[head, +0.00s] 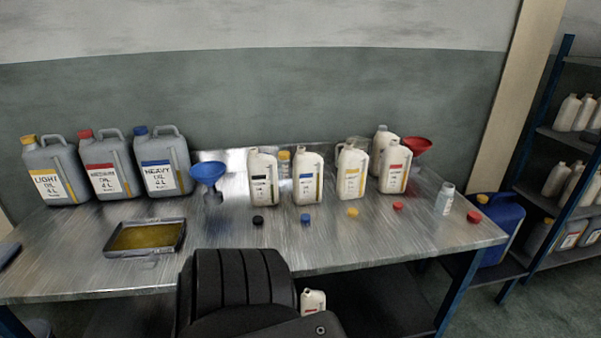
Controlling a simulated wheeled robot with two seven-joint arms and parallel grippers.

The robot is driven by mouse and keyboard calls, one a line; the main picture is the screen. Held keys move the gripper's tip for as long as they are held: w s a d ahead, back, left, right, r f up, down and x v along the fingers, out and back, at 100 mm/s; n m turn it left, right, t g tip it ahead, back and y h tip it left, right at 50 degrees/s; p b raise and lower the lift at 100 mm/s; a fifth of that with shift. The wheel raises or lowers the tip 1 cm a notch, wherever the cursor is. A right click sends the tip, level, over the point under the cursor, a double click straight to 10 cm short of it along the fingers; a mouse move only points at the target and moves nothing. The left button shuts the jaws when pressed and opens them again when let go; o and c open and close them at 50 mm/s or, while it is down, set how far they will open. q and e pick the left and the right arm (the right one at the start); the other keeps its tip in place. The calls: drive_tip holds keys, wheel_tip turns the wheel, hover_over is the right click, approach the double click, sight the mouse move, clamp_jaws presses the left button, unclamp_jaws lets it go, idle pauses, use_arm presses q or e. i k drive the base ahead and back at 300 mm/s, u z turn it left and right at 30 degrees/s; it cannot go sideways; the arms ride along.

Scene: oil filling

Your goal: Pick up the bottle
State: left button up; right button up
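Several white bottles stand upright on the metal bench: one with a black label (263,178), one with a blue label (308,176), one with a yellow label (350,174) and one with a red label (395,167). Another white bottle (381,145) stands behind them. A small pale bottle (445,200) stands to the right. A black cap (258,221), a blue cap (305,219), a yellow cap (353,212) and a red cap (398,206) lie in front of the labelled bottles. I cannot tell which bottle is meant. Neither gripper is in view.
Grey jugs marked light (55,172), medium (111,167) and heavy oil (163,165) stand left. A tray of yellow liquid (145,237), a blue funnel (208,174) and a red funnel (418,145) share the bench. Shelving (553,136) stands right. A black ribbed shape covers the front edge.

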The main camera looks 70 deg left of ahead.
sight(396, 160)
drive_tip(key=u, duration=1.55)
drive_tip(key=i, duration=0.65)
drive_tip(key=u, duration=0.65)
